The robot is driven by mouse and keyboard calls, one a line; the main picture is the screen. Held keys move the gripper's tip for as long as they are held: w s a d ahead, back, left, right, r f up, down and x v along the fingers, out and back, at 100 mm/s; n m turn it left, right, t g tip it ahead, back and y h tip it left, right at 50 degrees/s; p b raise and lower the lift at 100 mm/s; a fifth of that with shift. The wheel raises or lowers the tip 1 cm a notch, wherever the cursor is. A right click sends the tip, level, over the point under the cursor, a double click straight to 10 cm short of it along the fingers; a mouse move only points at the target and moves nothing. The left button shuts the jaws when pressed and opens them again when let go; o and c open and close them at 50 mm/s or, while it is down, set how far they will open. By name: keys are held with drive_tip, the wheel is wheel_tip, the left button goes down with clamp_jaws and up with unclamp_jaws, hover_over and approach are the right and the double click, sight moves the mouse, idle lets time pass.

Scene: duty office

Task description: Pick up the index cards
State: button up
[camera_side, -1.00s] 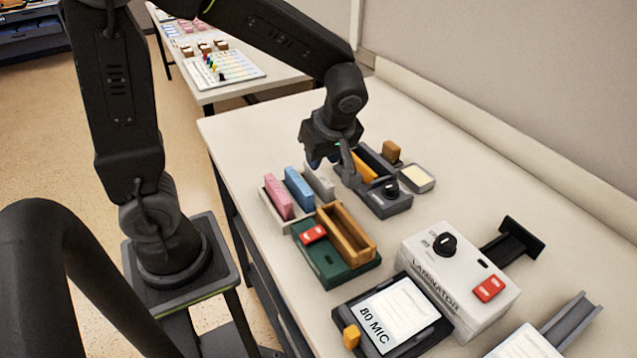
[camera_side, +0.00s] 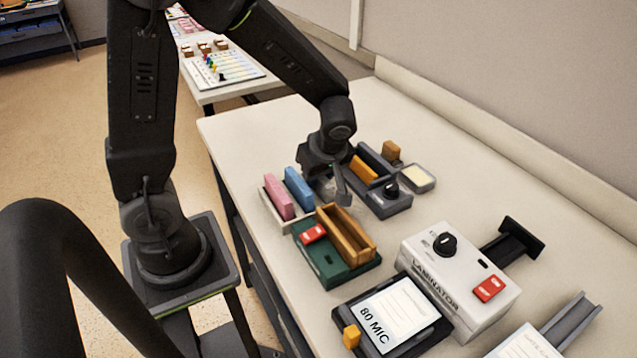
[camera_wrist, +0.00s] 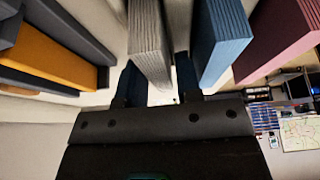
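Pink (camera_side: 278,197), blue (camera_side: 299,188) and grey-white stacks of cards stand upright in a pale tray (camera_side: 277,222). The grey-white stack (camera_wrist: 148,45) is at the centre of the wrist view, with the blue one (camera_wrist: 222,40) and the pink one (camera_wrist: 280,38) to its right. My gripper (camera_side: 335,188) is low over the tray's right end. Its fingers (camera_wrist: 158,82) are apart, one on each side of the grey-white stack, with a gap showing at the right finger. In the side view my gripper hides most of this stack.
A green unit (camera_side: 330,268) with a red switch and wooden slot stands just in front. A dark grey device (camera_side: 385,205) holding an orange block is close to the gripper's right. The laminator (camera_side: 460,275) and the 80 MIC tray (camera_side: 395,315) stand further right.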

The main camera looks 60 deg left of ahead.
drive_tip(key=shift+f, duration=0.25)
drive_tip(key=shift+c, duration=0.2)
clamp_jaws()
idle(0.3)
